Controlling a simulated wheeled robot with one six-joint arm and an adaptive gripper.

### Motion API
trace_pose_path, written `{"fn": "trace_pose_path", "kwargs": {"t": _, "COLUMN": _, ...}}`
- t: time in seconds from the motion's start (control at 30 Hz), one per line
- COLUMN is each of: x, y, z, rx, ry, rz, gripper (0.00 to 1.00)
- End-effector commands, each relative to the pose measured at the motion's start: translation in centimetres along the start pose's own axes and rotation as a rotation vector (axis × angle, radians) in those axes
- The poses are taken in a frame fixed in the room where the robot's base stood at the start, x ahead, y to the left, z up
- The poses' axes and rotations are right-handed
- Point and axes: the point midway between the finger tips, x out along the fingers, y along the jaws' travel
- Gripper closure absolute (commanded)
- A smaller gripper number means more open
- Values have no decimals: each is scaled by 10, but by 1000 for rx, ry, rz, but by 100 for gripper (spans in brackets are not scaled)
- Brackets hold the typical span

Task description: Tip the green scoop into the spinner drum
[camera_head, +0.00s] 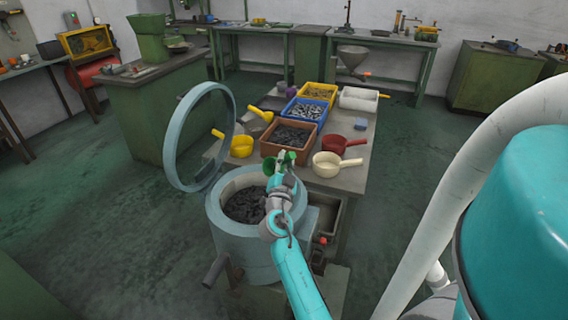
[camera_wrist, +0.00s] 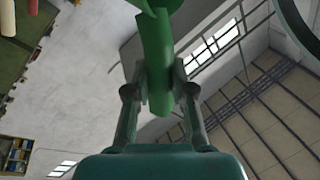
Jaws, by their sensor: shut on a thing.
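The green scoop (camera_head: 268,167) is in my gripper (camera_head: 284,168), above the back right part of the spinner drum's opening. Its handle (camera_wrist: 158,60) runs between the two fingers (camera_wrist: 158,88) in the wrist view, with the fingers shut on it. The scoop's bowl appears turned on its side in the head view; I cannot tell whether anything is in it. The pale blue spinner drum (camera_head: 238,240) stands open, with dark small pieces (camera_head: 244,205) inside. Its round ring-shaped lid (camera_head: 172,140) is raised at the left. My arm hides the drum's right side.
Behind the drum, a table (camera_head: 345,181) carries a brown bin (camera_head: 290,150), a blue bin (camera_head: 305,122), a yellow bin (camera_head: 318,92), a yellow scoop (camera_head: 241,147), a cream scoop (camera_head: 327,166) and a red scoop (camera_head: 335,144). Open floor lies to the left.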

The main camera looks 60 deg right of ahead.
Motion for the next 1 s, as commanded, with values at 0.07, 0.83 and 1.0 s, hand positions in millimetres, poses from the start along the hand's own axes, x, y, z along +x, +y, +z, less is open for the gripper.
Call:
{"fn": "trace_pose_path", "kwargs": {"t": 0.07, "x": 3, "y": 1, "z": -3, "rx": 24, "ry": -21, "rz": 22, "gripper": 100}}
{"fn": "trace_pose_path", "kwargs": {"t": 0.83, "x": 38, "y": 33, "z": -2, "rx": 374, "ry": -403, "rz": 388, "gripper": 100}}
{"fn": "trace_pose_path", "kwargs": {"t": 1.0, "x": 44, "y": 36, "z": -4, "rx": 462, "ry": -499, "rz": 478, "gripper": 100}}
